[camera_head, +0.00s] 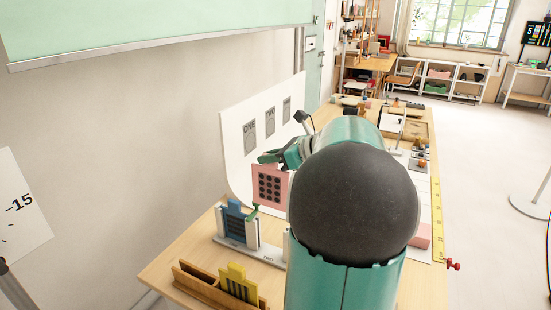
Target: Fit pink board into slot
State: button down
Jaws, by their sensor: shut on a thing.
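The pink board (270,186), with a grid of black dots, is held upright by my gripper (281,157). My gripper is shut on its upper edge; the contact is partly hidden by my arm. The board hangs above a pale slotted stand (229,242). A blue board (236,226) stands upright in the left slot of the stand. The stand's middle part, with a label that seems to read TWO, lies below the pink board. My arm hides the stand's right part. A small green piece shows just under the board's lower left corner; I cannot tell what it is.
A yellow board (238,283) stands in a wooden tray (203,286) at the table's front. A white panel (237,134) with several grey marked rectangles stands behind. Small items and a yellow ruler (437,220) lie on the table's right side. The floor to the right is largely clear.

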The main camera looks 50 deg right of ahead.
jog(key=shift+d+f, duration=0.1)
jog(key=shift+s, duration=0.1)
jog(key=shift+f, duration=2.5)
jog(key=shift+f, duration=0.15)
notch_tip(320, 180, down, 14)
dwell(3.0)
